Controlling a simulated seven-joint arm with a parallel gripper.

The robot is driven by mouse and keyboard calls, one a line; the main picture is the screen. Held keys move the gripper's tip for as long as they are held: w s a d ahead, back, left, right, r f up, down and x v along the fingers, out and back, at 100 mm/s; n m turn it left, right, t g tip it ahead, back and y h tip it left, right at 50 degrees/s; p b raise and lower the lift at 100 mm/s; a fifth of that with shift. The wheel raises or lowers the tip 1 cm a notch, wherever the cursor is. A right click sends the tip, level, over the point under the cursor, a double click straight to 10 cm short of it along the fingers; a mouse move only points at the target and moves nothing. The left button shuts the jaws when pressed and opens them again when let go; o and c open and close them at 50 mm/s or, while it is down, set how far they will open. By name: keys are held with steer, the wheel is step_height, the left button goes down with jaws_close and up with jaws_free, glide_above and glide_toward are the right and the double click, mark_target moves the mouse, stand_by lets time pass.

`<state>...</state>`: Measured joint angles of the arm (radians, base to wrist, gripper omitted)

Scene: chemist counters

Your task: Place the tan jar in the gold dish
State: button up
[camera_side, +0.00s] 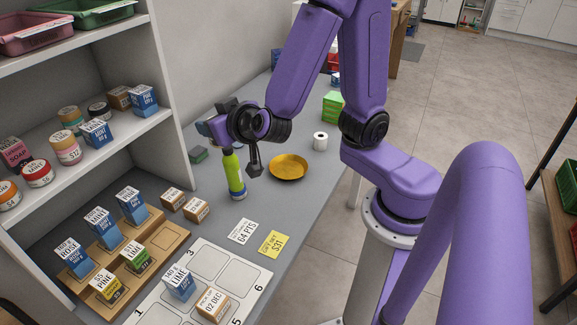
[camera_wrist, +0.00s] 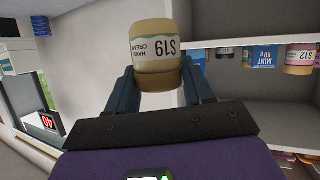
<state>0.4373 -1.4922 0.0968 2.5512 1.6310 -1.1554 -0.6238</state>
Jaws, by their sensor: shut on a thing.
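The tan jar (camera_wrist: 154,45), with a white label reading S19 hand cream, sits between the two blue fingers of my gripper (camera_wrist: 160,78) in the wrist view. The fingers are shut on it. In the side view my gripper (camera_side: 212,126) is above the grey counter, left of the gold dish, reaching toward the shelf side. I cannot make out the held jar there; the gripper seems to hide it. The gold dish (camera_side: 289,168) is round, shallow and empty, and lies on the counter to the right of and lower than my gripper.
A lime-green bottle (camera_side: 232,174) stands on the counter just below my gripper, left of the dish. A white roll (camera_side: 320,141) and a green box (camera_side: 332,106) stand behind the dish. The shelf unit (camera_side: 170,75) with jars and boxes rises at left. Cards (camera_side: 273,243) lie in front.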

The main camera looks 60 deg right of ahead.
steer(key=d+m+g+h, duration=0.3)
steer(key=d+m+h, duration=0.1)
steer(key=d, duration=0.9)
steer(key=m+g+h, duration=0.4)
steer(key=m, duration=0.1)
glide_above(288, 170)
step_height(288, 170, down, 25)
steer(key=shift+d+r, duration=0.1)
steer(key=shift+r, duration=0.1)
steer(key=shift+f, duration=0.1)
steer(key=o, duration=1.1)
